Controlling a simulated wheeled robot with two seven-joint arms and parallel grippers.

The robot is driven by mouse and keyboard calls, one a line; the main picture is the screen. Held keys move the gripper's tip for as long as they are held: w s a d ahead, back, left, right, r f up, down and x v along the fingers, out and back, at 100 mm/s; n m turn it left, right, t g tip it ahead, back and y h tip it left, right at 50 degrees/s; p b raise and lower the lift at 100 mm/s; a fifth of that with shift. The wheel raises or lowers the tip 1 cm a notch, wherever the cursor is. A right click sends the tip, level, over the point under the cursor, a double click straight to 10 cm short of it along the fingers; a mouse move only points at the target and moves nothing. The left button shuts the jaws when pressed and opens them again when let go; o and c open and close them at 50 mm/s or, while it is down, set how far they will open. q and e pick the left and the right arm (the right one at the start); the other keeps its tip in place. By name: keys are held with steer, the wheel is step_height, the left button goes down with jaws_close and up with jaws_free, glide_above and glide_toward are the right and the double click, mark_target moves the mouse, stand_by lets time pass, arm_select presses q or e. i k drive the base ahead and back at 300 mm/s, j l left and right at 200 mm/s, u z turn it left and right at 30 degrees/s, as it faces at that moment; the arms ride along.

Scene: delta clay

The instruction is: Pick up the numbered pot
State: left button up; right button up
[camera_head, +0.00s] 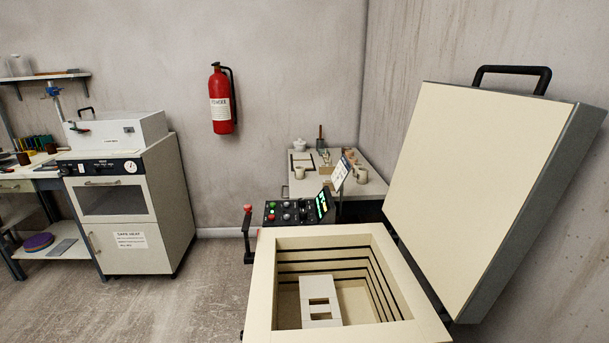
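I cannot make out a number on any vessel. A small white lidded pot (299,145) stands at the back left of a small white table (303,186) behind the kiln. Pale cups, one of them a mug (361,175), stand at that table's right side, partly behind a tilted white card (341,173). Any marking on these vessels is too small to read. Neither of my grippers shows in the head view.
An open kiln (262,290) fills the front right, its lid (490,190) raised. A pale block with rectangular openings (319,290) stands inside. A control panel (291,212) is beside it. A white cabinet (130,215) stands left. The floor (205,290) between is clear.

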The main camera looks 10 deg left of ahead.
mark_target(299, 170)
steer(key=j+u, duration=0.45)
steer(key=i+j+u, duration=0.1)
steer(key=j+u, duration=0.25)
steer(key=u, duration=0.15)
steer(key=i+j, duration=1.1)
steer(key=j, duration=0.25)
steer(key=i+z, duration=0.5)
steer(key=i+j+z, duration=0.15)
steer(key=i+z, duration=0.35)
steer(key=i+j+z, duration=0.45)
steer(key=k+l, duration=0.05)
steer(key=l, duration=0.05)
